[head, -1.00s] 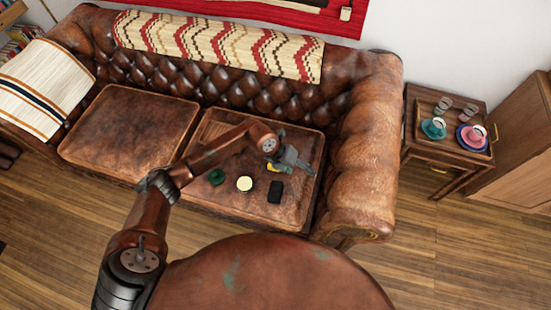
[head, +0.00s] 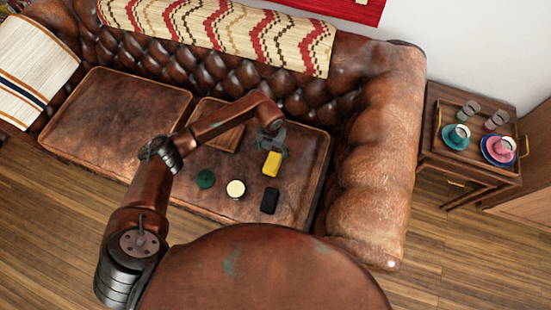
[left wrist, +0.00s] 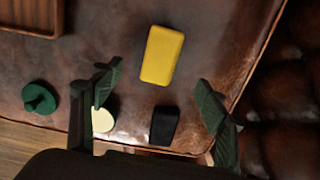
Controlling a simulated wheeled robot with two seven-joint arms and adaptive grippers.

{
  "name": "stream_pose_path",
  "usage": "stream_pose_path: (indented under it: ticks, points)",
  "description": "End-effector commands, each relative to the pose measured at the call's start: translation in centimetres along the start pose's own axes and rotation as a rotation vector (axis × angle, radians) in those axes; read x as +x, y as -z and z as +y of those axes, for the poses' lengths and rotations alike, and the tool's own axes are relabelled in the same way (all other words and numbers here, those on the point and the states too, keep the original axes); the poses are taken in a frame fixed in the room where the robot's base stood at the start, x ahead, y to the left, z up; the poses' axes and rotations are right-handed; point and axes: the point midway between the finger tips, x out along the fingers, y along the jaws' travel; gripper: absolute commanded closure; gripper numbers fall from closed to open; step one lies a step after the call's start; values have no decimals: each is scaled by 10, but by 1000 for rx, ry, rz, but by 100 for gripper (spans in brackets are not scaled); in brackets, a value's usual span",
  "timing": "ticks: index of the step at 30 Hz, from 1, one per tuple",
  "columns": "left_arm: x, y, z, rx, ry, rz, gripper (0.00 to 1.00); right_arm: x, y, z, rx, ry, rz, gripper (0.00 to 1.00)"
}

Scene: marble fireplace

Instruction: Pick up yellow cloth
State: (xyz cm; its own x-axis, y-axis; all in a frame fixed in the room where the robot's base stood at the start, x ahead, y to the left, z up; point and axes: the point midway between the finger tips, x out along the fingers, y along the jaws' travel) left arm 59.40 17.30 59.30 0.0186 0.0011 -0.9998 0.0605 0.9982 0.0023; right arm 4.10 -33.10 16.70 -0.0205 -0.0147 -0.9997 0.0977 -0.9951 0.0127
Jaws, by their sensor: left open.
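The yellow cloth (head: 272,163) is a small yellow block-like shape lying on the right seat cushion of the brown leather sofa. It also shows in the left wrist view (left wrist: 162,55), whole and uncovered. My left gripper (head: 270,147) is above the cushion just beside the cloth, over its far end in the head view. In the left wrist view its two green-grey fingers (left wrist: 160,95) are apart with nothing held between them, and the cloth appears beyond the fingertips. My right gripper is not in view.
A black block (head: 269,201), a cream round item (head: 236,188) and a green round item (head: 205,179) lie near the cloth. A wooden tray (head: 217,132) lies behind. The sofa's armrest (head: 375,160) rises on the right. A side table (head: 432,150) holds cups.

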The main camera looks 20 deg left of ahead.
Motion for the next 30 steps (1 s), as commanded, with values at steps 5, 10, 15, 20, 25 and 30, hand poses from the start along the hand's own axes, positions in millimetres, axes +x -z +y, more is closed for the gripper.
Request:
stream_pose_path:
  ticks: [5,10,15,20,25,30]
  points:
    - [29,4,1,-3,2,18,33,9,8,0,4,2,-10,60]
    - [49,5,1,-3,2,24,33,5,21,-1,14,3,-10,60]
    - [59,4,0,-3,2,22,33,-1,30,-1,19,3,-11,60]
    - [69,3,-2,-2,3,22,33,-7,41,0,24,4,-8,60]
    - [89,0,-4,0,4,23,33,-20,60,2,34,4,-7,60]
    - [106,-1,-4,0,3,23,33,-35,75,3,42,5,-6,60]
